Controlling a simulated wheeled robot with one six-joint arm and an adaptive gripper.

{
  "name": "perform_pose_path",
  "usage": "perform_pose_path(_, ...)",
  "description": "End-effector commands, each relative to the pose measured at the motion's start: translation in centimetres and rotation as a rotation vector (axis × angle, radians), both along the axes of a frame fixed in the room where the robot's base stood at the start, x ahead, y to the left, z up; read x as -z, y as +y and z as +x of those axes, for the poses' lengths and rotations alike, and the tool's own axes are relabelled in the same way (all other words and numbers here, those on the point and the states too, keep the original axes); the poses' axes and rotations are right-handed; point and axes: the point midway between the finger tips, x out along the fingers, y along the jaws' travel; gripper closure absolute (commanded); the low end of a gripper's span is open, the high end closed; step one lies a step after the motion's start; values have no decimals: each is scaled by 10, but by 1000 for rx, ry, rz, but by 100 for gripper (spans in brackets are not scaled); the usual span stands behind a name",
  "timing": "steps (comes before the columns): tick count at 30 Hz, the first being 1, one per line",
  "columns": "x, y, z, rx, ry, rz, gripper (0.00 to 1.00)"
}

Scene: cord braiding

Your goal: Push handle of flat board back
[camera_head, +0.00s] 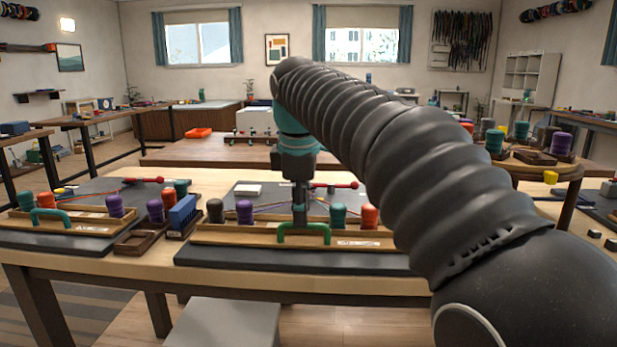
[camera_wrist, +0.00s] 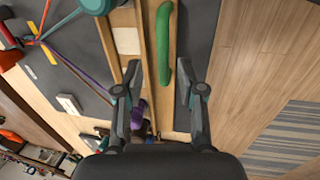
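The flat board (camera_head: 215,237) is a long wooden strip along the front of a dark mat on the near table. Its green arched handle (camera_head: 303,234) stands near the middle of its front side. My gripper (camera_head: 299,218) points down just above and behind the handle in the head view. In the wrist view my gripper (camera_wrist: 158,75) is open, with its two fingers on either side of the line of the green handle (camera_wrist: 165,45). The handle is between or just below the fingertips; I cannot tell whether either finger touches it. Nothing is gripped.
A purple bobbin (camera_head: 245,211), a dark bobbin (camera_head: 215,210), a teal bobbin (camera_head: 338,215) and a red bobbin (camera_head: 369,216) stand behind the board. Coloured cords run behind to a red-handled tool (camera_head: 345,185). A similar station with a teal handle (camera_head: 51,218) is at left.

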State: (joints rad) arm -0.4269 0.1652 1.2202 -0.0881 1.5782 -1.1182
Motion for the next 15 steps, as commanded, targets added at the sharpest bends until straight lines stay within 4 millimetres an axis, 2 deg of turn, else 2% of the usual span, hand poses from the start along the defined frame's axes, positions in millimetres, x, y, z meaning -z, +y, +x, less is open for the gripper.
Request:
perform_pose_path(6,-42,-1,-8,3,-4,0,61)
perform_pose_path(15,-83,-2,-15,6,-2,-1,61)
